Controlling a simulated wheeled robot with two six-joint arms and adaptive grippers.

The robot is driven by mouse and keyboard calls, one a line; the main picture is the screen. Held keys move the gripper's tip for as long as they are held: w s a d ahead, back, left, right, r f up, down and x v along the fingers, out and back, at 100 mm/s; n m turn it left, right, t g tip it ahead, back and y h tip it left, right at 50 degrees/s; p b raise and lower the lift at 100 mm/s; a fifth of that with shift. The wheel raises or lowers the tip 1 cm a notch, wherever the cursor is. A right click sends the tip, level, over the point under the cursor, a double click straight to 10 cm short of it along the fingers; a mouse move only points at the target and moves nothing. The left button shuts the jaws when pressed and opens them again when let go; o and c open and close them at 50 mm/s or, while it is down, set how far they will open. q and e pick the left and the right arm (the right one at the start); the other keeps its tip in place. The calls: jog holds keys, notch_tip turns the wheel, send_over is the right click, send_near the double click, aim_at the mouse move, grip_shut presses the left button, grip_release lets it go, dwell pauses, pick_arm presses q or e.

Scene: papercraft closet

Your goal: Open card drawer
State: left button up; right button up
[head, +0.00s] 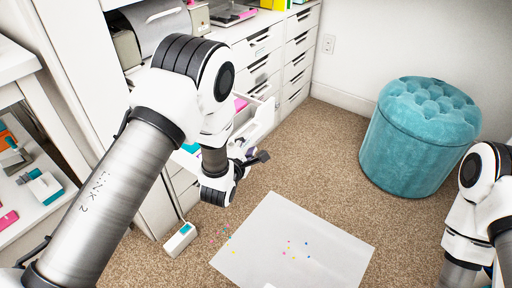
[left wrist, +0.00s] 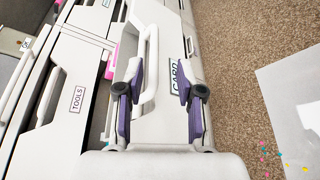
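The card drawer's white front (left wrist: 150,125) fills the middle of the left wrist view, with a "CARD" label (left wrist: 174,76) partly hidden by one finger. Its white bar handle (left wrist: 150,68) lies between the fingers of my left gripper (left wrist: 160,92), nearer the left finger. The purple fingers are apart; I cannot tell whether either touches the handle. In the head view my left gripper (head: 252,158) is by the front of the drawer stack, partly hidden by its own wrist. A white drawer (head: 262,118) sticks out there, with something pink showing. My right gripper is out of view.
A "TOOLS" drawer (left wrist: 75,98) is beside the card drawer. A teal tufted stool (head: 420,135) stands at right. A white sheet (head: 290,245) with colored bits lies on the carpet. Shelves (head: 35,205) stand at left.

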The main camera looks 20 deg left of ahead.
aim_at(253, 132)
pick_arm(q)
jog(key=b+x, duration=0.2)
jog(key=x, duration=0.4)
jog(key=shift+w+a+r, duration=0.1)
jog(key=shift+a, duration=0.1)
jog(key=shift+w+r+b, duration=0.1)
jog(key=shift+w+b, duration=0.2)
jog(key=shift+w, duration=0.05)
grip_shut()
